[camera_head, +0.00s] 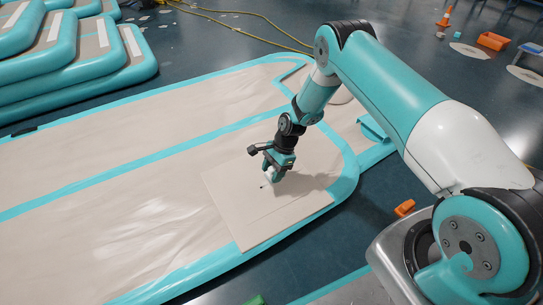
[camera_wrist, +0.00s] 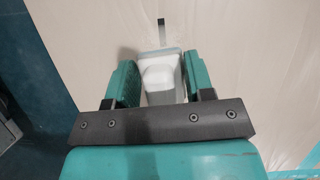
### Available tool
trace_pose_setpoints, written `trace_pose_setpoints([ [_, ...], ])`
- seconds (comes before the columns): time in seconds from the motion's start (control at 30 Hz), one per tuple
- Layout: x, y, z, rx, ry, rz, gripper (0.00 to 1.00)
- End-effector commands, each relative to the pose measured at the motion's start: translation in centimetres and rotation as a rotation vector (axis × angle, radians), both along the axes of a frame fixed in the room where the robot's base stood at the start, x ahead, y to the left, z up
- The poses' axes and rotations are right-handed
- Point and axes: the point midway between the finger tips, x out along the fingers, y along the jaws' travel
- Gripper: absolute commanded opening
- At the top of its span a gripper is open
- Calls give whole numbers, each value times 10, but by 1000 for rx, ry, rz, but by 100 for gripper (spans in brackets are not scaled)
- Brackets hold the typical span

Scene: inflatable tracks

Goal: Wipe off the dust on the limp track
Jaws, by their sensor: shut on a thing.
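The limp track (camera_head: 120,190) lies flat and wrinkled on the floor, beige with teal edge bands. A paler beige square panel (camera_head: 235,208) lies on its near right end. My gripper (camera_head: 272,174) is low over this panel, pointing down. In the wrist view its teal fingers are shut on a white block-like wiper (camera_wrist: 162,78) with a greyish far edge. I cannot tell whether the wiper touches the surface. A small dark mark (camera_wrist: 161,24) lies just beyond the wiper on the beige surface; it also shows beside my gripper in the head view (camera_head: 263,186). No spread of dust is clear.
Stacked inflated tracks (camera_head: 75,60) stand at the upper left. A yellow cable (camera_head: 240,28) runs across the dark floor behind. An orange item (camera_head: 404,208) lies right of the track. An orange tray (camera_head: 493,41) and a cone (camera_head: 444,17) are far right.

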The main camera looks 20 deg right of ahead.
Motion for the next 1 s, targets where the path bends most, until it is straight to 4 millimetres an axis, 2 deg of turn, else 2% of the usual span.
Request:
trace_pose_setpoints([
  [0.03, 0, -1, 10, 0, -1, -1, 30],
  [0.5, 0, -5, 50, 0, -1, -7, 30],
  [0.9, 0, -5, 51, 0, -1, -7, 30],
  [1.0, 1, -7, 63, 0, -4, 34, 30],
])
